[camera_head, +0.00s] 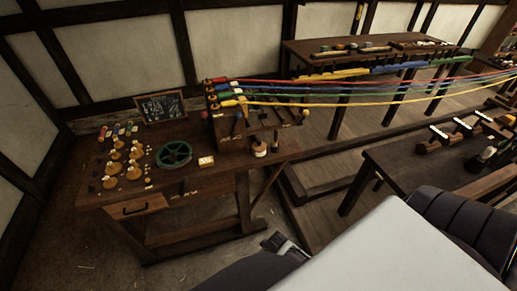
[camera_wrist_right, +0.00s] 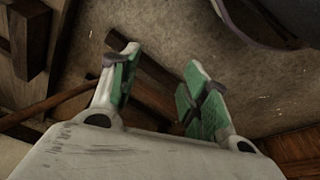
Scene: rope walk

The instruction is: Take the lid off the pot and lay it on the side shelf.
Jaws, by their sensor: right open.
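A small pot (camera_head: 260,149) with a pale body and a dark top stands near the right end of the wooden workbench. It is too small to make out its lid clearly. I cannot tell which surface is the side shelf. My right gripper (camera_wrist_right: 160,75) is open and empty in the right wrist view, its green-padded fingers apart above the floor and some wooden beams. The pot does not show in that view. My left gripper is not clearly in view.
A long rear table (camera_head: 310,49) and a right-hand bench (camera_head: 400,165) stand beyond.

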